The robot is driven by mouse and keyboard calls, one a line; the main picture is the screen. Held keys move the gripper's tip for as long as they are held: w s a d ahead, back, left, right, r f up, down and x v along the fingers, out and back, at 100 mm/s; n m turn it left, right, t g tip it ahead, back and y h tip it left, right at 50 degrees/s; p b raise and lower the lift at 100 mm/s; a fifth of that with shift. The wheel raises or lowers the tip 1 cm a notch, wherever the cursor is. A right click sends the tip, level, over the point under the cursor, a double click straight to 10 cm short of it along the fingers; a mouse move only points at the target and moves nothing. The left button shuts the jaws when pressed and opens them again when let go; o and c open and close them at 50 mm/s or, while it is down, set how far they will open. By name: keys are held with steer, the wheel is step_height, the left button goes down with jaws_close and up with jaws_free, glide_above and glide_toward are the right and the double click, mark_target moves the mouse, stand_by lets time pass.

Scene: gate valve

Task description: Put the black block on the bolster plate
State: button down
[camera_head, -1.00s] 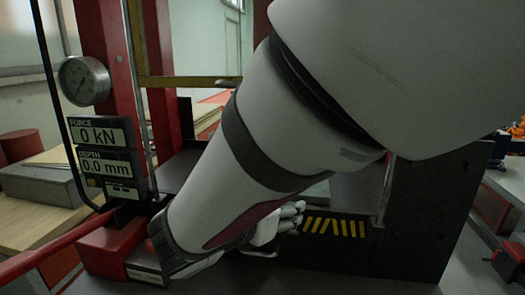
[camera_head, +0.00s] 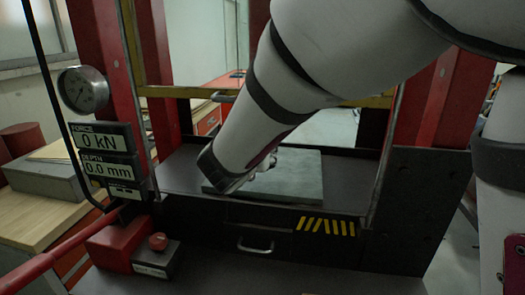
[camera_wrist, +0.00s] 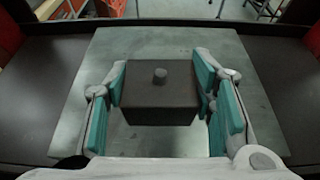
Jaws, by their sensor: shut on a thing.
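The black block (camera_wrist: 158,92), a dark box with a short round knob on top, is between the teal pads of my gripper (camera_wrist: 165,100) in the wrist view. My gripper is shut on it, a pad at each side. The bolster plate (camera_wrist: 100,60) is a grey-green slab under and around the block in the wrist view. In the head view the plate (camera_head: 295,178) lies on the dark press bed, and my arm hides the block. I cannot tell whether the block touches the plate or is just above it.
The press has red columns (camera_head: 440,100) on both sides and a yellow rail across the back. At the left are a gauge (camera_head: 83,90), a force and depth display (camera_head: 103,137) reading 0, and a red lever (camera_head: 50,255). A drawer handle (camera_head: 255,246) is below the bed.

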steer(key=d+x, duration=0.1)
steer(key=x, duration=0.8)
steer(key=shift+s+d+f+p, duration=0.15)
steer(key=shift+s+f+p, duration=0.15)
steer(key=shift+f, duration=0.1)
steer(key=shift+f, duration=0.15)
steer(key=c, duration=0.7)
jaws_free()
steer(key=shift+f, duration=0.1)
